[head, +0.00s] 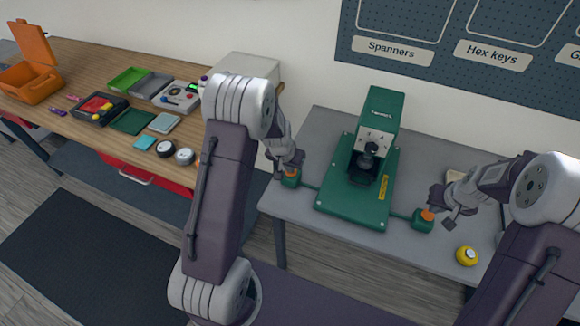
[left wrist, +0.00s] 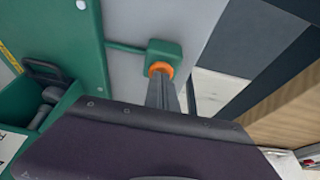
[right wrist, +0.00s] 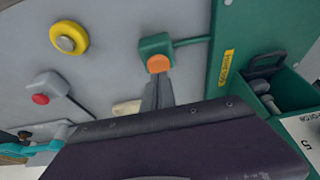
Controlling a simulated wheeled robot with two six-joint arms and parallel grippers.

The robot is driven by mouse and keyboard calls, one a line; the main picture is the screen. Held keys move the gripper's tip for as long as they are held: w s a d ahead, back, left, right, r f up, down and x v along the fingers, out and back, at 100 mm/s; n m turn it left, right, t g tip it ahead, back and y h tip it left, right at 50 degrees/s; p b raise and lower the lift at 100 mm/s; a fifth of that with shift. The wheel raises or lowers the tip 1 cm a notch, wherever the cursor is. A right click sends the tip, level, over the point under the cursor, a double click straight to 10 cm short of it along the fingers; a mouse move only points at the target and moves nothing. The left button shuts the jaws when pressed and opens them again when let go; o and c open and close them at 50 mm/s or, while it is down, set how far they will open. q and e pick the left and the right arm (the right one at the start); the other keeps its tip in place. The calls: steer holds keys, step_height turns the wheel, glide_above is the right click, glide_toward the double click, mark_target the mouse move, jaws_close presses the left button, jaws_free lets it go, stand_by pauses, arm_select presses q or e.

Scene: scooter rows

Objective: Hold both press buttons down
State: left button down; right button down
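The green press (head: 372,165) stands on the grey table, with a green button box wired to each side. The left press button (head: 291,171) is orange and also shows in the left wrist view (left wrist: 160,68). My left gripper (head: 293,162) is shut, its fingertips overlapping that button; I cannot tell how far it is pressed. The right press button (head: 428,215) is orange and shows nearly whole in the right wrist view (right wrist: 158,63). My right gripper (head: 438,207) is shut and empty, its tips at that button's near edge; contact is unclear.
A red button (right wrist: 40,98) on a pale box shows in the right wrist view. A wooden bench (head: 75,124) at left holds trays, an orange case (head: 30,82) and small items.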

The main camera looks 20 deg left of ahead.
mark_target(429, 214)
steer(key=shift+f, duration=1.55)
stand_by(3.3)
stand_by(0.3)
